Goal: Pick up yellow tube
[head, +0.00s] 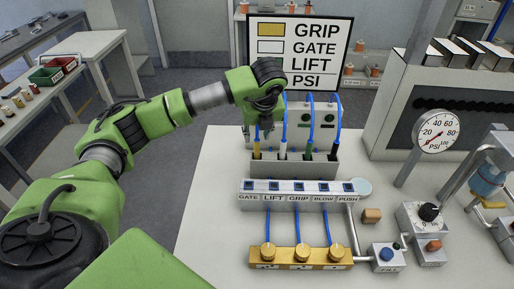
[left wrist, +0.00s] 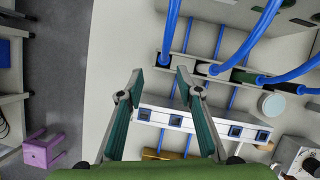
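The yellow-ended tube (head: 256,152) stands upright in the left end of a grey holder (head: 322,170), with a blue hose above it. White, green and black tube ends stand to its right in the same holder. My left gripper (head: 264,130) is just above the yellow tube and partly hides its hose. In the left wrist view the left gripper (left wrist: 160,72) is open. A blue hose (left wrist: 170,32) comes down near the gap between its fingertips; no yellow shows there. I cannot tell whether the fingers touch it. My right gripper is not in view.
A labelled port block (head: 298,187) stands in front of the holder, with a gold valve block (head: 300,256) nearer. A sign (head: 300,50) stands behind. A pressure gauge (head: 436,132) and control boxes are on the right. The table's left part is clear.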

